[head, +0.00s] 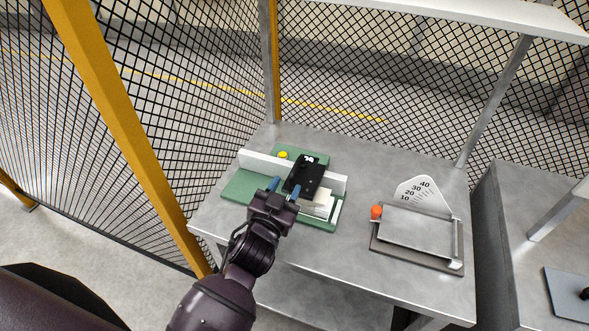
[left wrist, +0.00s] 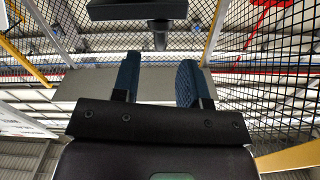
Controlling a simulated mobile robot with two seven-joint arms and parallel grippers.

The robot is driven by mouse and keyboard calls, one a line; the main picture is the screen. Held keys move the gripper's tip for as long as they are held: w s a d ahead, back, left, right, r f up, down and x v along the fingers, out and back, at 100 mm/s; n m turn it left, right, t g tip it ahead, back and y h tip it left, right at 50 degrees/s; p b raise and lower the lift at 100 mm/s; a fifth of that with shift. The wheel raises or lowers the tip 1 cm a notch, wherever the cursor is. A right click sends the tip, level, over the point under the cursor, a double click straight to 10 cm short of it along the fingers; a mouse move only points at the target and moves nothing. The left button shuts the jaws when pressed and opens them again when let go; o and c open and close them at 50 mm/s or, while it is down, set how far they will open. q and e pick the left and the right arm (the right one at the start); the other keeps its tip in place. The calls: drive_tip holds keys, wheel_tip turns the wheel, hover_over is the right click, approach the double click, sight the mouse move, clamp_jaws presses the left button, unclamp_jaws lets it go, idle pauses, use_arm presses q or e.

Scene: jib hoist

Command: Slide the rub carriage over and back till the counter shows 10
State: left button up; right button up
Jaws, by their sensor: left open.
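The rub rig has a green base (head: 240,187) on the grey bench, with a white rail (head: 262,163) across it. A black carriage (head: 304,176) sits across the rail. A small white marking (head: 308,159) at its far end may be the counter; its figures are too small to read. My left gripper (head: 284,189) is just in front of the carriage, its blue fingers apart with nothing visibly held. In the left wrist view the open fingers (left wrist: 157,75) show below a dark part with a short post (left wrist: 160,35), perhaps the carriage. My right gripper is out of view.
A yellow button (head: 283,155) is on the base's far side, and white blocks (head: 318,204) lie at its near right. A plate device with an orange knob (head: 376,212) and a numbered dial (head: 424,192) stands to the right. Mesh fencing and posts enclose the back and left.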

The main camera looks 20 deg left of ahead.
sight(291, 176)
use_arm(q)
drive_tip(key=w, duration=0.6)
drive_tip(key=shift+w, duration=0.25)
clamp_jaws()
